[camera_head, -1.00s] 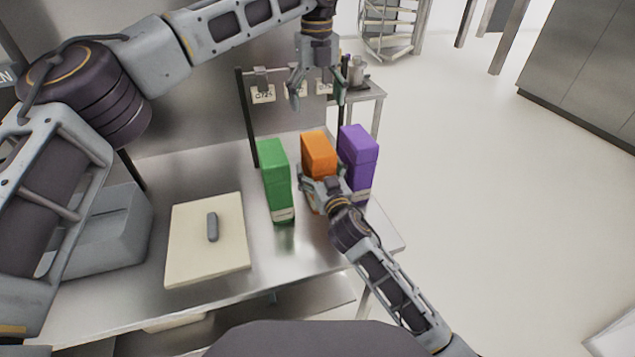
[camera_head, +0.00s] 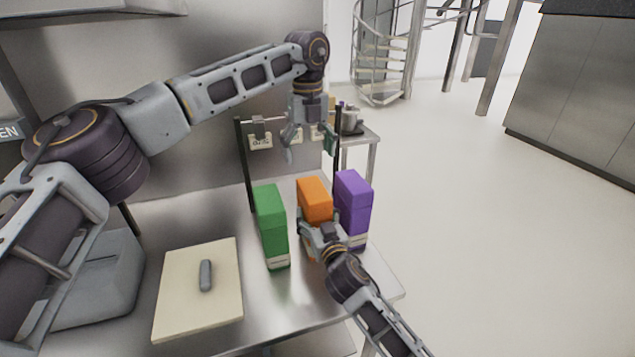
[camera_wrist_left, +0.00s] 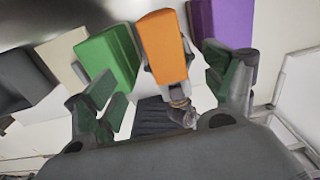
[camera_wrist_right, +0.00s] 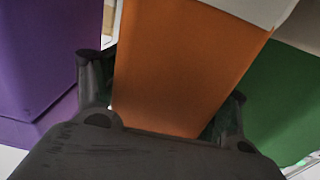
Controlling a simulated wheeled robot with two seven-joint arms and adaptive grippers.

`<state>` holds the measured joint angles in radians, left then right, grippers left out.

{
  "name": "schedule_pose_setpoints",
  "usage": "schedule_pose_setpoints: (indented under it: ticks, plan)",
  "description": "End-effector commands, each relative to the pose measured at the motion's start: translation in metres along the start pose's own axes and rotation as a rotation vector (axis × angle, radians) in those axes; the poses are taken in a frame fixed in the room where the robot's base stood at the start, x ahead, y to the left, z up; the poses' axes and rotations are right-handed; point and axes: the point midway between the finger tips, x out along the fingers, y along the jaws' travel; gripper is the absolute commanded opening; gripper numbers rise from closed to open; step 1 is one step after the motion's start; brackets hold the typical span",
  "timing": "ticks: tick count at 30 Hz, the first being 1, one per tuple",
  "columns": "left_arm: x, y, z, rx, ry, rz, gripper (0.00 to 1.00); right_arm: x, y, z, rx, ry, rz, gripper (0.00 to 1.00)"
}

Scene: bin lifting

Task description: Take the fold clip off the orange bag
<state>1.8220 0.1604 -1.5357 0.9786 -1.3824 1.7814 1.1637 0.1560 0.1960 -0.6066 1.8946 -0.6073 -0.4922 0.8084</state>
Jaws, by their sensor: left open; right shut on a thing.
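The orange bag (camera_head: 315,197) stands upright on the steel table between a green bag (camera_head: 270,225) and a purple bag (camera_head: 354,203). My right gripper (camera_head: 322,226) is shut on the orange bag from the front, low on its body. The right wrist view shows the orange side (camera_wrist_right: 185,65) between its fingers. My left gripper (camera_head: 310,151) is open and empty above the orange bag, pointing down. In the left wrist view the orange bag (camera_wrist_left: 163,48) lies between its spread fingers. I cannot make out a fold clip on the orange bag.
A cream board (camera_head: 198,310) with a grey bar (camera_head: 205,275) on it lies left of the bags. A grey container (camera_head: 100,285) stands farther left. A dark rack with hanging tags (camera_head: 260,141) stands behind the bags. Floor is open to the right.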

Motion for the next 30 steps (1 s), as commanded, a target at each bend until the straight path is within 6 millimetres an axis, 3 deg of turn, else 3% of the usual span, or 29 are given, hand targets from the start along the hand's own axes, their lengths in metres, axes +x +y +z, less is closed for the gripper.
schedule_pose_setpoints:
  ticks: [2,15,30]
  plan:
    - [0.007,0.007,0.004,-0.009,0.017,-0.005,0.84,0.0,0.0,0.0,0.0,0.001,0.0,0.27]
    - [0.025,0.012,-0.024,0.116,-0.055,0.025,0.84,0.0,0.0,0.0,0.0,0.001,0.0,0.27]
    - [0.019,0.0,-0.057,0.169,-0.305,0.037,0.84,0.0,0.001,0.0,0.0,0.0,0.001,0.27]
